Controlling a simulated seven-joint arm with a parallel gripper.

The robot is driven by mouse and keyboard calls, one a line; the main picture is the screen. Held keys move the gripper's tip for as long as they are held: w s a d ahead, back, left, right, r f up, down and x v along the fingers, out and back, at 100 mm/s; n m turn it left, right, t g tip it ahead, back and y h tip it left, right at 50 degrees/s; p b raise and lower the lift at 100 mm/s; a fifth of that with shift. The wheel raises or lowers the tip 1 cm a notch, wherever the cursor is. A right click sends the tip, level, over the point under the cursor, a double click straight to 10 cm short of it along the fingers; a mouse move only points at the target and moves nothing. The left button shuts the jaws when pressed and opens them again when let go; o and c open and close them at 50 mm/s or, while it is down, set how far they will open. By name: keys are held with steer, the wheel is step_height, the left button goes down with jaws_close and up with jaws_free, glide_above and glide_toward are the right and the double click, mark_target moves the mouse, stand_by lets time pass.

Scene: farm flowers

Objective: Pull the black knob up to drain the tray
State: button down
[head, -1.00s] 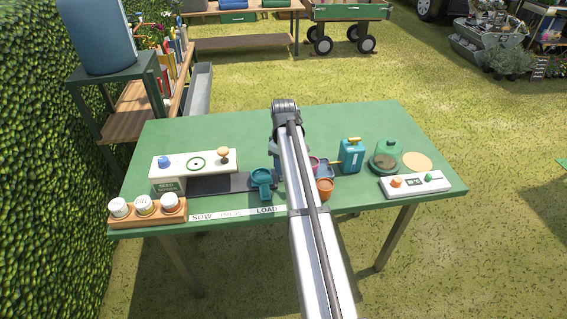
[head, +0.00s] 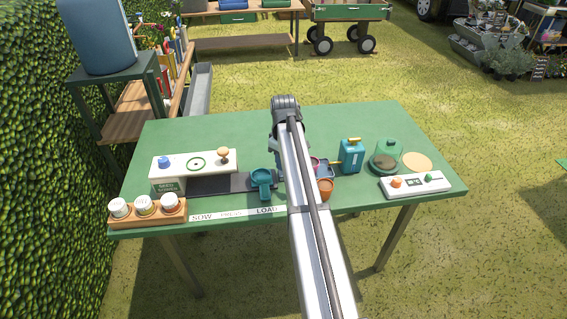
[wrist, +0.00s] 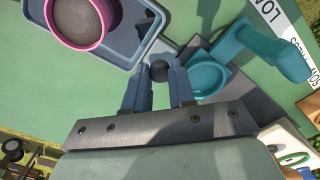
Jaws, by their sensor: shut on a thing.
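My gripper (wrist: 159,78) is in the wrist view with its two blue-grey fingers closed on the sides of the round black knob (wrist: 158,70). The knob is at the corner of the blue-grey tray (wrist: 118,55). A pot with a pink rim (wrist: 80,20) stands in the tray. In the head view the arm hides the gripper and the knob. Part of the tray (head: 327,170) shows just right of the arm there. I cannot tell whether the knob is raised.
A teal cup with a handle (head: 261,183) is close beside the gripper. An orange pot (head: 325,190) and a teal can (head: 351,156) stand right of the arm. A white seeder box (head: 190,168) is at the left. The back of the green table (head: 210,130) is clear.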

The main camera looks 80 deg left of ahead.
steer(key=shift+r, duration=0.2)
steer(key=c, duration=0.9)
jaws_free()
steer(key=shift+c, duration=0.2)
step_height(320, 180, up, 14)
steer(key=shift+w+f, duration=0.1)
steer(key=shift+f, duration=0.05)
